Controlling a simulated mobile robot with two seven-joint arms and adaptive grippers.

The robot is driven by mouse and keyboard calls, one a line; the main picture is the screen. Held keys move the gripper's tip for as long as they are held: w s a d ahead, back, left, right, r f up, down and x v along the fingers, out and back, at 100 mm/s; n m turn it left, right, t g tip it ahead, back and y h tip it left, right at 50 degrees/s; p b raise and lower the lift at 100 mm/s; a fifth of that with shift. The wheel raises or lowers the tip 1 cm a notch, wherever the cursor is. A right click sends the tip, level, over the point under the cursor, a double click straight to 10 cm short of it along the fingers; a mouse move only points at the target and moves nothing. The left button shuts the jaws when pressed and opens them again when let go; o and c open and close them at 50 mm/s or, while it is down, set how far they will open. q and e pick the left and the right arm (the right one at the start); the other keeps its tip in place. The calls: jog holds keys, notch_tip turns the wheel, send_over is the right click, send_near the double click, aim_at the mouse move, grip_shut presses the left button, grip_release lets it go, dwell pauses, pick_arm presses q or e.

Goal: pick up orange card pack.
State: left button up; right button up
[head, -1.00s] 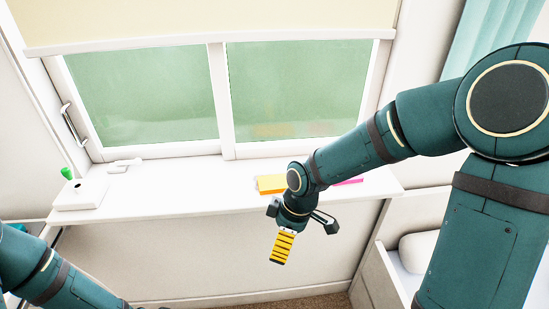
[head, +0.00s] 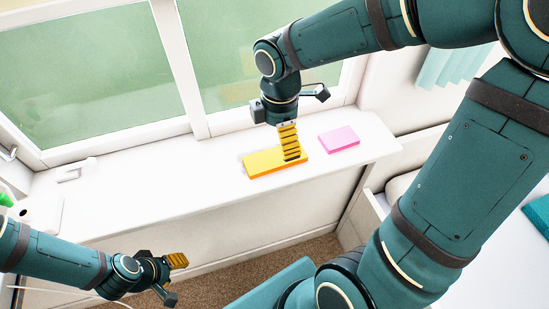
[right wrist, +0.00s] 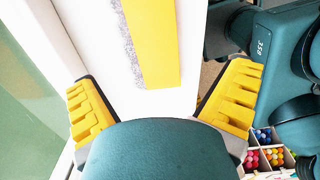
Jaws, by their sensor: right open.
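The orange card pack (head: 265,164) lies flat on the white windowsill; it looks yellow-orange in the head view. In the right wrist view the pack (right wrist: 152,42) shows at the top centre, between and beyond the fingers. My right gripper (head: 291,157) points down at the right end of the pack, and its fingers hide part of it. In the right wrist view its two yellow fingers are wide apart with nothing between them. Whether they touch the sill cannot be told. My left gripper (head: 178,262) is low at the left, away from the sill; its jaw opening is not clear.
A pink pack (head: 339,139) lies on the sill (head: 150,202) just right of the orange one. The window stands behind. A white holder with a green item (head: 8,200) is at the far left. The sill's left middle is mostly clear.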

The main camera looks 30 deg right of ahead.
aim_at(275, 157)
notch_tip(275, 157, down, 3)
jog(key=shift+w+r, duration=0.1)
jog(key=shift+r, duration=0.05)
jog(key=f, duration=0.1)
jog(key=f+b, duration=0.1)
jog(key=f, duration=0.1)
jog(key=f+b, duration=0.1)
jog(key=f, duration=0.1)
jog(key=shift+w+a+f, duration=0.1)
jog(key=shift+w+a, duration=0.15)
jog(key=shift+w, duration=0.05)
jog(key=c, duration=1.3)
